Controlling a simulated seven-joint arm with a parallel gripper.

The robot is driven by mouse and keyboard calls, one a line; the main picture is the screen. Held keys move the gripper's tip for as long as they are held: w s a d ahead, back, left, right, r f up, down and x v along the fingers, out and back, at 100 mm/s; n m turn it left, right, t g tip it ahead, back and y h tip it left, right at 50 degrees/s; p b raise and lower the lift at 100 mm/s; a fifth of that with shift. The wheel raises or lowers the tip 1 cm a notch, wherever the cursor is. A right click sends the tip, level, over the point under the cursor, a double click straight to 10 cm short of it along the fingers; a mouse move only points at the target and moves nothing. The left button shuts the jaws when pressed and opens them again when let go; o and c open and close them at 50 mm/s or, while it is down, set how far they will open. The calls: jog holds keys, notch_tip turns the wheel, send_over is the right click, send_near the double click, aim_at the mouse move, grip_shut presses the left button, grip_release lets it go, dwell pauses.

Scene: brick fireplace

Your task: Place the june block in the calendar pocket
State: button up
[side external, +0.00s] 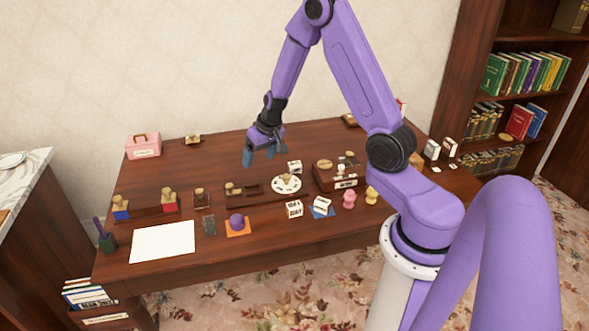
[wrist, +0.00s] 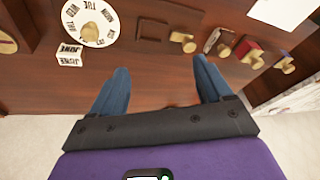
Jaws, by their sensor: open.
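The june block (wrist: 70,53) is a small white block with JUNE printed on its faces, seen at the left in the wrist view. In the side view it appears to be the white block (side external: 295,166) behind the white day dial (side external: 286,184). The wooden calendar (side external: 265,196) holds this dial, and a dark recess (wrist: 154,29) beside the dial looks like its pocket and appears empty. My gripper (side external: 259,156) is open and empty above the back of the desk, left of the june block. Its blue fingers (wrist: 163,88) point down toward the desk.
Other lettered white blocks (side external: 294,209) stand in front of the calendar. A wooden box (side external: 338,178) stands to the right. Stamps (side external: 169,200), a purple ball (side external: 236,222) and white paper (side external: 162,241) lie to the left and front. The back-left desk is mostly clear.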

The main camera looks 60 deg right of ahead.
jog(key=d+f+m+h, duration=0.1)
jog(key=d+f+m, duration=0.15)
jog(key=d, duration=0.55)
jog(key=m+h, duration=0.2)
jog(key=m, duration=0.1)
send_near(295, 165)
jog(key=f, duration=0.2)
jog(key=shift+n+g, duration=0.25)
jog(key=shift+g, duration=0.15)
jog(key=shift+w+d+r+x, duration=0.1)
jog(key=shift+w+x, duration=0.1)
jog(key=shift+x, duration=1)
jog(key=shift+w+d+r+x, duration=0.1)
jog(key=shift+w+x, duration=0.1)
jog(key=shift+x, duration=1)
jog(key=shift+w+d+r+x, duration=0.1)
jog(key=shift+w+x, duration=0.05)
jog(key=shift+x, duration=1)
jog(key=shift+f, duration=0.1)
jog(key=c, duration=1.2)
